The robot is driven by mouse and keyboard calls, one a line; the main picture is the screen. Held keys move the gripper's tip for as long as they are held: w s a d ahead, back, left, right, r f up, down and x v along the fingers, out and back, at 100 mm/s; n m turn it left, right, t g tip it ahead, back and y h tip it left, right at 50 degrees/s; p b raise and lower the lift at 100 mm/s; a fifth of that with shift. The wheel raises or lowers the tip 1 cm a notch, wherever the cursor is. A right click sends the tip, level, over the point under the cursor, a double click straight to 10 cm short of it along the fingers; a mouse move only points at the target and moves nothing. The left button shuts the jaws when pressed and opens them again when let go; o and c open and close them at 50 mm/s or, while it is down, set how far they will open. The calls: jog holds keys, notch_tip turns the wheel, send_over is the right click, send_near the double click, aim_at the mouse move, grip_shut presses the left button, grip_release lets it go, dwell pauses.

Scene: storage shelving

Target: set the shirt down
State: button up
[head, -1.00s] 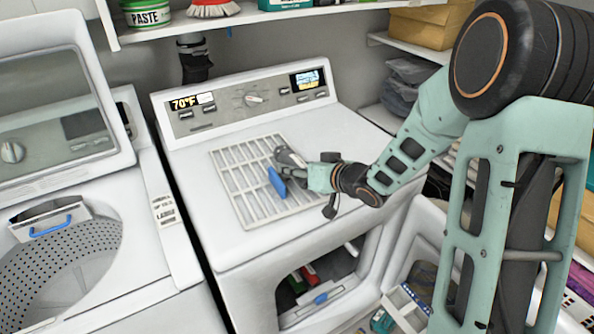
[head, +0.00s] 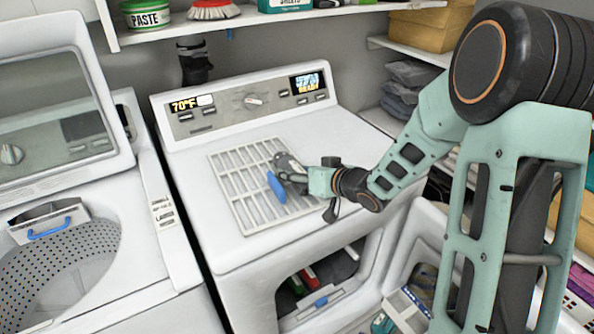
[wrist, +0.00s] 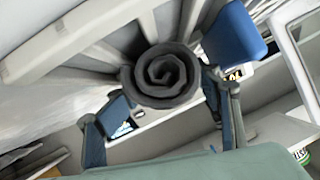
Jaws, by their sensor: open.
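The shirt is a dark grey cloth rolled up tight, with its spiral end facing the wrist camera (wrist: 165,77). In the head view a small grey part of it seems to show at my gripper (head: 283,180), above the white slatted rack (head: 222,172) on the dryer top. My gripper is open, with blue-padded fingers on both sides of the roll in the wrist view. The roll lies close to the rack's white bars. I cannot tell if it rests on them fully, and the far finger is hidden in the head view.
The rack lies flat on the white dryer (head: 190,215), before its control panel (head: 250,100). An open washer (head: 75,240) stands at left. A shelf (head: 165,36) with a paste tub (head: 147,16) and a brush (head: 213,10) hangs above.

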jog(key=shift+s+f, duration=0.35)
jog(key=shift+f, duration=0.3)
jog(key=shift+r, duration=0.2)
jog(key=p+v, duration=0.1)
jog(key=v, duration=0.2)
jog(key=r+v, duration=0.1)
jog(key=v, duration=0.3)
jog(key=p+v, duration=0.1)
jog(key=v, duration=0.3)
jog(key=shift+w+r+p, duration=0.35)
jog(key=shift+r, duration=0.05)
jog(key=shift+s+d+r, duration=0.15)
jog(key=shift+s+d, duration=0.1)
jog(key=shift+s, duration=0.15)
jog(key=shift+w+r, duration=0.1)
